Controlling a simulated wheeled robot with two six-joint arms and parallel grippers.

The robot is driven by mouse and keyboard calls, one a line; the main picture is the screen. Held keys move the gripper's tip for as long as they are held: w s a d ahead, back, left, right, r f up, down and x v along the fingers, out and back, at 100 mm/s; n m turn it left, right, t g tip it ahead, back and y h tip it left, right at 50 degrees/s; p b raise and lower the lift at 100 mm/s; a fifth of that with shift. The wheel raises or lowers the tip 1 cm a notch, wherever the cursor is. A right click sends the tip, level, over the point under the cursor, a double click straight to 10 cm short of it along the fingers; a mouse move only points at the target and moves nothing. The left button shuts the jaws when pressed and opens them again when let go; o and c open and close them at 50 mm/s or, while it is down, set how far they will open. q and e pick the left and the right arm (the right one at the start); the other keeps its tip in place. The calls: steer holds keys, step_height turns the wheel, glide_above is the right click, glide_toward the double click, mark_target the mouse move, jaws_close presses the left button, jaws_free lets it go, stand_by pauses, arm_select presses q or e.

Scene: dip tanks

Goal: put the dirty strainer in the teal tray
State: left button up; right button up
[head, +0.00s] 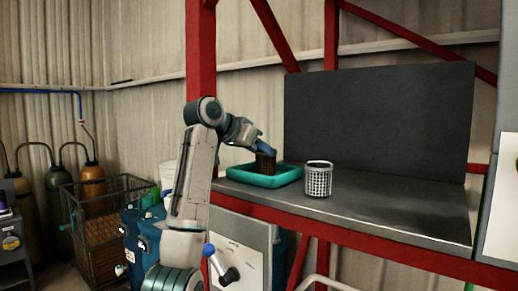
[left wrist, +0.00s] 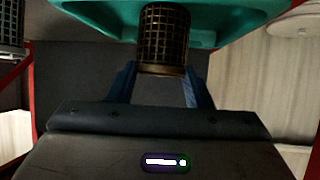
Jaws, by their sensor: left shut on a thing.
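The dirty strainer (head: 265,163) is a dark brown mesh basket, shown over or in the teal tray (head: 288,179) on the metal bench. My left gripper (head: 265,149) is shut on it from above. In the left wrist view the strainer (left wrist: 164,42) is between the blue fingers (left wrist: 160,75), with the teal tray (left wrist: 225,30) behind it. I cannot tell whether the strainer's bottom touches the tray floor. My right gripper is not in view.
A pale clean-looking mesh strainer (head: 318,181) stands on the bench (head: 390,207) just right of the tray. The bench's right side is clear, with a dark panel (head: 380,120) behind. A red post (head: 200,60) rises behind my left arm.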

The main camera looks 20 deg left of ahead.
arm_select(q)
steer(key=o, duration=1)
steer(key=shift+c, duration=0.2)
steer(key=shift+o, duration=1.3)
steer(key=b+v, duration=0.7)
steer(key=v, duration=0.5)
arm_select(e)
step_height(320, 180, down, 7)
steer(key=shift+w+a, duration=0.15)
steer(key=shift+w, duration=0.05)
arm_select(q)
steer(key=shift+r, duration=0.1)
